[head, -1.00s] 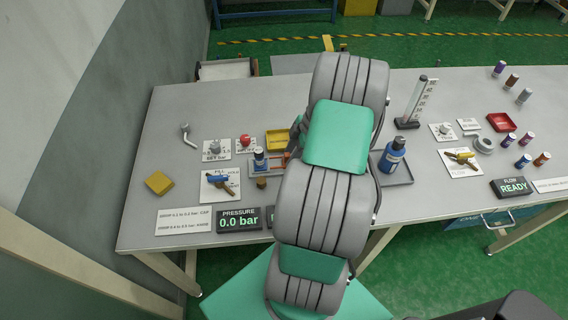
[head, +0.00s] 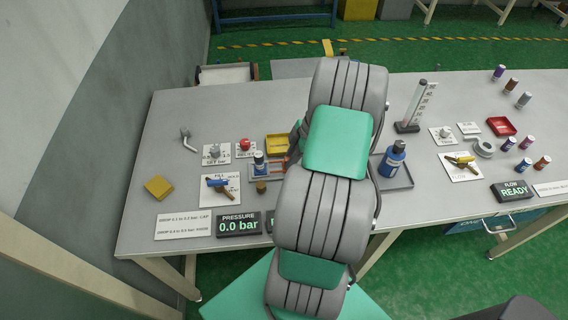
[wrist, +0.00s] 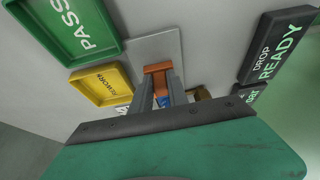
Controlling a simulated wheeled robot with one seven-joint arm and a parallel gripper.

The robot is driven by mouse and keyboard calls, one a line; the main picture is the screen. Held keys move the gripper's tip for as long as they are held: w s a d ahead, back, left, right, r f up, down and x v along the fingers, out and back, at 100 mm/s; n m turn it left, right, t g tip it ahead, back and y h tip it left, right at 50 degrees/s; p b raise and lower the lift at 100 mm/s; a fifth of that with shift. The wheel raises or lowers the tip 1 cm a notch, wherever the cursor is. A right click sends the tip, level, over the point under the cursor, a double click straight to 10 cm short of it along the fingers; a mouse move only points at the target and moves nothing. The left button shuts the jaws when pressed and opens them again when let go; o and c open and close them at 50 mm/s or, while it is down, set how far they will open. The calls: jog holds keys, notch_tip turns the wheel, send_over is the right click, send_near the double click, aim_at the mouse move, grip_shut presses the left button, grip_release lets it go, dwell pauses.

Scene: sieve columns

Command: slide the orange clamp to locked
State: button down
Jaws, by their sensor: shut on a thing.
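The orange clamp (wrist: 158,68) shows in the wrist view between the two grey fingers of my gripper (wrist: 162,88), which is shut on it. A bit of blue shows just below the clamp, between the fingers. In the head view, part of the clamp's orange (head: 280,164) shows beside a small blue-and-white column (head: 259,160) on a grey plate. My arm hides the gripper and most of the clamp there. I cannot tell how far along its slide the clamp stands.
A yellow tray (wrist: 101,85) and a green PASS tray (wrist: 75,28) lie to the left in the wrist view. A dark READY display (wrist: 277,45) stands to the right. In the head view, a blue bottle (head: 393,160) stands in a grey tray right of my arm.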

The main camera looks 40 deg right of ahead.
jog(key=shift+w+a+b, duration=0.15)
jog(key=shift+w+a, duration=0.45)
jog(key=shift+a, duration=0.25)
jog(key=shift+w+a+b, duration=0.15)
jog(key=shift+w+a, duration=0.45)
jog(key=shift+a, duration=0.25)
jog(key=c, duration=1.4)
grip_release()
jog(key=shift+o, duration=0.2)
jog(key=shift+r, duration=0.1)
notch_tip(320, 180, up, 6)
jog(key=p, duration=0.3)
